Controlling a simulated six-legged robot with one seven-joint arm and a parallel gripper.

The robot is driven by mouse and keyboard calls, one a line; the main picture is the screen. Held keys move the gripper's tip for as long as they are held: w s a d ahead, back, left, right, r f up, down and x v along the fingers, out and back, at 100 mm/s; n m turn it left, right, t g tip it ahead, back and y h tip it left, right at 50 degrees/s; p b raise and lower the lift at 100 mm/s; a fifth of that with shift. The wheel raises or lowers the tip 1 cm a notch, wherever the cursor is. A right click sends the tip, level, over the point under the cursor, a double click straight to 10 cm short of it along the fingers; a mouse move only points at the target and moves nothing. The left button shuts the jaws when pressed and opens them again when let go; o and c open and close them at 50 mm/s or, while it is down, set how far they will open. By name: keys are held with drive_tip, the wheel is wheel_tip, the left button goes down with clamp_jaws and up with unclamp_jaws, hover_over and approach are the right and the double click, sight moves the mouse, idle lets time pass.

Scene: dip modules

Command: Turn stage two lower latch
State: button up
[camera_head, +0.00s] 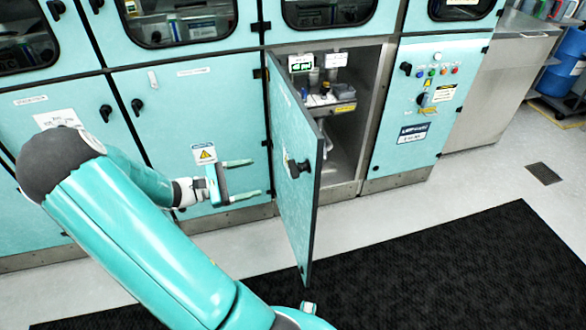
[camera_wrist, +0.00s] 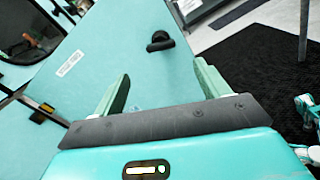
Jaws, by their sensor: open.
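A teal cabinet door (camera_head: 290,215) stands swung open from the lower cabinet row. Its outer face carries a black latch handle (camera_head: 297,168). My gripper (camera_head: 250,178) is to the left of this handle, fingers apart and empty, pointing at the door. In the wrist view, a black latch handle (camera_wrist: 160,41) sits on a teal panel (camera_wrist: 95,75), ahead of and between my open fingers (camera_wrist: 163,85), not touching them; it appears to be the same one. Two more black latches (camera_head: 105,113) (camera_head: 137,105) are on closed lower doors. The stage labels are too small to read.
The open compartment (camera_head: 345,125) shows bottles and a shelf inside. A control panel (camera_head: 425,85) with knobs and coloured buttons is to its right. A black mat (camera_head: 440,260) covers the floor in front. Windowed upper doors (camera_head: 180,20) run above. A blue drum (camera_head: 562,70) stands far right.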

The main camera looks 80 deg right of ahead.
sight(293, 167)
drive_tip(key=x, duration=1.3)
drive_tip(key=shift+s, duration=0.1)
drive_tip(key=c, duration=1)
